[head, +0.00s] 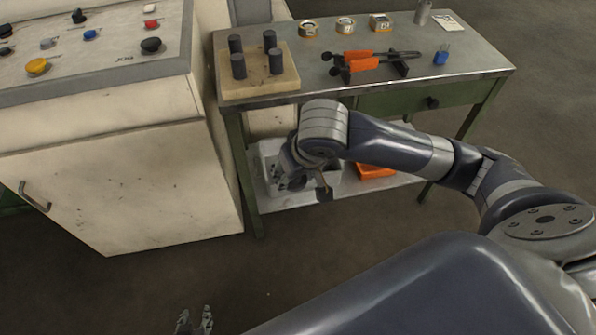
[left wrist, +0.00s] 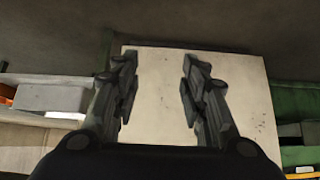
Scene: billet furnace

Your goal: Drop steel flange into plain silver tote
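A light grey tote (head: 268,150), which looks like the plain silver tote, stands on the lower shelf of the green bench, partly hidden by my right gripper. My right gripper (head: 308,184) hangs in front of and over the tote. Its fingers overlap dark shapes there, so I cannot tell its opening or whether it holds anything. My left gripper (head: 195,319) is low at the bottom of the head view, away from the tote. In the left wrist view its fingers (left wrist: 160,95) are apart with nothing between them. I cannot clearly make out a steel flange.
An orange bin (head: 376,171) is on the shelf right of the tote.

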